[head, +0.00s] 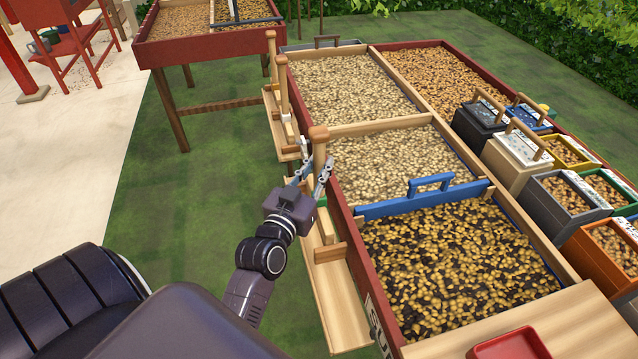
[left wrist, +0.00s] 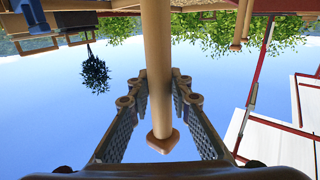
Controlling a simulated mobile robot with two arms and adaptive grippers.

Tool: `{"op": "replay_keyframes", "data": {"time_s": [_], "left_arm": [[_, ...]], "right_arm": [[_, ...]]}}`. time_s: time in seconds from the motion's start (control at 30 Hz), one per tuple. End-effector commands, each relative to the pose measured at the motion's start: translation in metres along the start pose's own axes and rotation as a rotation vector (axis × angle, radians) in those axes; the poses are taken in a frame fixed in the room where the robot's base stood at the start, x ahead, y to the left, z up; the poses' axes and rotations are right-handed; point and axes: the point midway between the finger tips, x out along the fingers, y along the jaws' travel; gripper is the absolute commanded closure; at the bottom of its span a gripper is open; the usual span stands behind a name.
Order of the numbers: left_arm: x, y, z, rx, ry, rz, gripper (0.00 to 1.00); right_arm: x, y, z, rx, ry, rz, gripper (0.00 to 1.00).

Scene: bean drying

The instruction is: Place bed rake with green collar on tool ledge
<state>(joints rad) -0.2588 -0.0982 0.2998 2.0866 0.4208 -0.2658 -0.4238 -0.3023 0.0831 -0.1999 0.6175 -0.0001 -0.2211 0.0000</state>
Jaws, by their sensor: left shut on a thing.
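The bed rake (head: 319,150) stands about upright at the left side of the bean table, a wooden handle with a rounded top. A bit of green, apparently its collar (head: 322,201), shows just below my gripper. My left gripper (head: 322,172) is shut on the handle. In the left wrist view the handle (left wrist: 157,60) runs between the two fingers of my gripper (left wrist: 158,90). The rake's lower end is mostly hidden by my gripper. The wooden tool ledge (head: 342,305) runs along the table's left side. I cannot tell whether the rake rests on it. My right gripper is not in view.
Two similar wooden handles (head: 284,85) stand farther back along the ledge. A blue divider (head: 423,200) with a handle crosses the bean bed. Several bins (head: 571,222) line the right side, and a red tray (head: 508,345) is at the front. Open grass lies left of the ledge.

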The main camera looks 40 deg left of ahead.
Motion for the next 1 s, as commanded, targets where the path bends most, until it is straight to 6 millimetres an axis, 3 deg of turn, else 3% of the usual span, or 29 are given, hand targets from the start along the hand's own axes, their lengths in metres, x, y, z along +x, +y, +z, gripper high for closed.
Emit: {"op": "replay_keyframes", "data": {"time_s": [0.13, 0.4, 0.83, 0.87, 1.0], "left_arm": [[0.001, 0.0, 0.01, 0.0, 0.005, 0.001, 1.0], [0.001, 0.0, 0.047, 0.001, 0.003, 0.001, 1.0], [0.001, 0.0, 0.053, 0.0, 0.005, 0.0, 1.0], [0.0, 0.0, 0.054, 0.0, 0.001, 0.0, 0.78], [0.0, 0.0, 0.053, 0.0, 0.001, 0.0, 0.64]], "right_arm": [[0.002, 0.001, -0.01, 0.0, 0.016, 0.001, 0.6], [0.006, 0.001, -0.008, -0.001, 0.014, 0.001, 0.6], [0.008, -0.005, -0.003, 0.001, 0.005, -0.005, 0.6], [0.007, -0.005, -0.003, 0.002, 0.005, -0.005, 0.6], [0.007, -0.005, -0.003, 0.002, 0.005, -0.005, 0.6]]}}
